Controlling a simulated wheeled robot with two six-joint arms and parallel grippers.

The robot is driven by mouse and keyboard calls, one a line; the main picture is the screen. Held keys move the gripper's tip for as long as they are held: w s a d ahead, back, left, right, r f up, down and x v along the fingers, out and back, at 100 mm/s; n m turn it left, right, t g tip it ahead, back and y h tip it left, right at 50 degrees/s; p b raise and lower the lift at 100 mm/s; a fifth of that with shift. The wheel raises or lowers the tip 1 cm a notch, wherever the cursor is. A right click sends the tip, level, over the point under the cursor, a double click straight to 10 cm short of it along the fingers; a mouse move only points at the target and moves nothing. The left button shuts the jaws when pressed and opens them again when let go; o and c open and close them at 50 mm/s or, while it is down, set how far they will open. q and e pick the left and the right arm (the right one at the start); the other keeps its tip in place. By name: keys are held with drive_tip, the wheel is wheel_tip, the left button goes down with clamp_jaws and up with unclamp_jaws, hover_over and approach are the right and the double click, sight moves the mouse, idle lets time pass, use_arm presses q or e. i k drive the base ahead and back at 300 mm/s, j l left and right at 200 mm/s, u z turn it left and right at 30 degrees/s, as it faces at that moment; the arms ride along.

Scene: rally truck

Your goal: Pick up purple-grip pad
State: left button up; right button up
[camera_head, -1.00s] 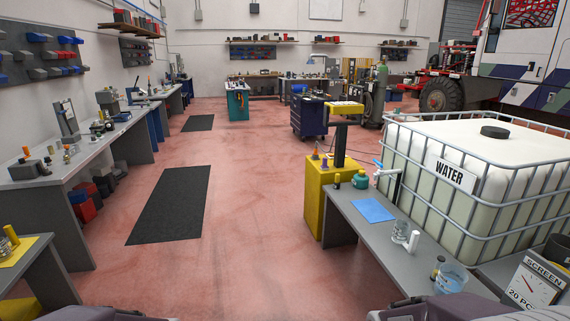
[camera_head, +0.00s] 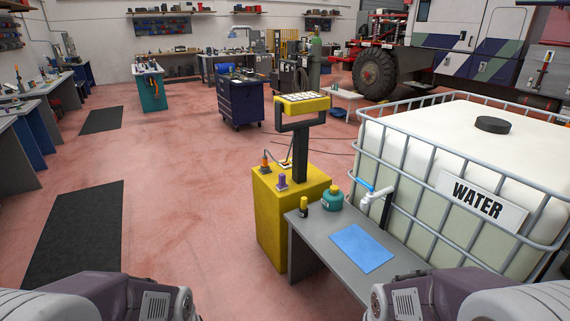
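A small purple-topped piece (camera_head: 282,181) stands on the front left part of the yellow cabinet's (camera_head: 283,230) top; it is the only purple item I see there, and its lower part is too small to make out. An orange-topped piece (camera_head: 265,161) stands just behind and left of it. Only upper parts of my two arms show at the bottom corners. Both grippers are out of the picture, so what they hold is hidden.
A grey bench (camera_head: 316,240) with a blue sheet (camera_head: 362,248), a teal jar (camera_head: 332,198) and a small dark bottle (camera_head: 303,207) stands right of the cabinet. A caged water tank (camera_head: 450,190) blocks the right. Red floor (camera_head: 190,220) is clear to the left.

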sight(283, 185)
drive_tip(key=i+j+z, duration=0.25)
drive_tip(key=i+j, duration=0.2)
drive_tip(key=i, duration=0.6)
drive_tip(key=i+j+z, duration=0.3)
drive_tip(key=i+j, duration=0.35)
drive_tip(key=i, duration=0.35)
drive_tip(key=i+j+z, duration=0.25)
drive_tip(key=i+j, duration=0.65)
